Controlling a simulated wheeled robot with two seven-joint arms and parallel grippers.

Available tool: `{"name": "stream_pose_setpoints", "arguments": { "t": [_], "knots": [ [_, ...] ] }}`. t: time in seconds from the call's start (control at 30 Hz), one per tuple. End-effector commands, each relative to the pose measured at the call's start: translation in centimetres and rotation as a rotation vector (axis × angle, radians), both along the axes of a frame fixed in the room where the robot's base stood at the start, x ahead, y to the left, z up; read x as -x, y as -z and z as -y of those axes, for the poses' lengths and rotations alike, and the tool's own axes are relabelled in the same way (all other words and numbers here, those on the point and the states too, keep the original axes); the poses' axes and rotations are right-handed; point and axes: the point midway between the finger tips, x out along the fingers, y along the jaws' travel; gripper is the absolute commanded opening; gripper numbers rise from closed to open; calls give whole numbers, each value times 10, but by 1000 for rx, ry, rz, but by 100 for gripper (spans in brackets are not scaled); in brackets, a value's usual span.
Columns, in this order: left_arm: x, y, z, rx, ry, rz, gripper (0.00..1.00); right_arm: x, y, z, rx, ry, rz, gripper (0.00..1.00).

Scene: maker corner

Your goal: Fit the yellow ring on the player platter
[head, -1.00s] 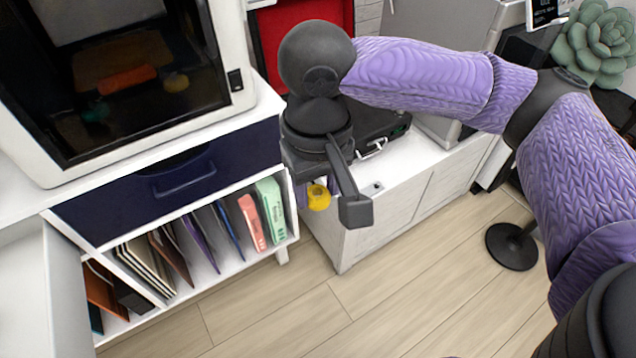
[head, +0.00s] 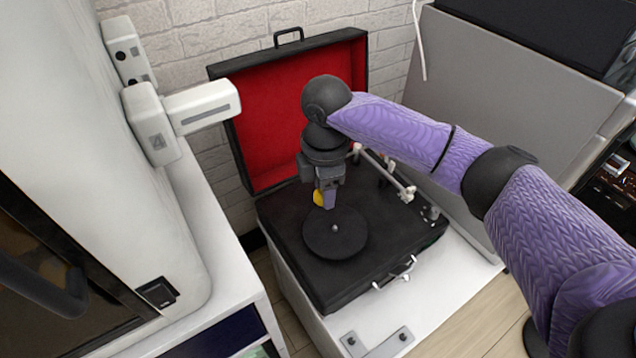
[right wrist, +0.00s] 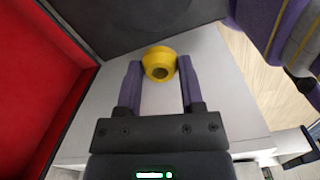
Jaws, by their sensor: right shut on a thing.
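The yellow ring (head: 318,198) is held at the tips of my right gripper (head: 325,200), above the far left part of the player. The right wrist view shows the ring (right wrist: 160,63) between the two fingers (right wrist: 158,80), its hole visible. The player is an open black case (head: 285,222) with a red-lined lid. Its round dark platter (head: 335,246) has a small light spindle (head: 335,228) at the centre. The ring is apart from the spindle, up and left of it in the head view. My left gripper is not in view.
The raised red lid (head: 270,125) stands behind my right gripper. The tonearm (head: 390,175) lies to the right of the platter. A large white machine (head: 165,215) stands at left, and a grey box (head: 490,85) at back right.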

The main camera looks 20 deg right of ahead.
Motion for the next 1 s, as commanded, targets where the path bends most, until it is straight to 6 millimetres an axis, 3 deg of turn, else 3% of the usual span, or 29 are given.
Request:
{"name": "stream_pose_setpoints", "arguments": {
  "t": [0.03,0.1,0.3,0.53,0.83,1.0],
  "knots": [
    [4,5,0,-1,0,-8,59,-2,18,6,-2,-100,-7,0],
    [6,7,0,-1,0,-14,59,-5,33,14,-3,-246,-5,0],
    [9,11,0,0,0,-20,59,-7,58,29,-2,-492,-1,0],
    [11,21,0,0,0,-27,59,-7,72,31,-2,-531,-1,0],
    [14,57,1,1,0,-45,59,-7,115,31,-2,-531,-3,0],
    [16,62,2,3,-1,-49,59,-7,120,31,-1,-529,1,0]
  ]
}}
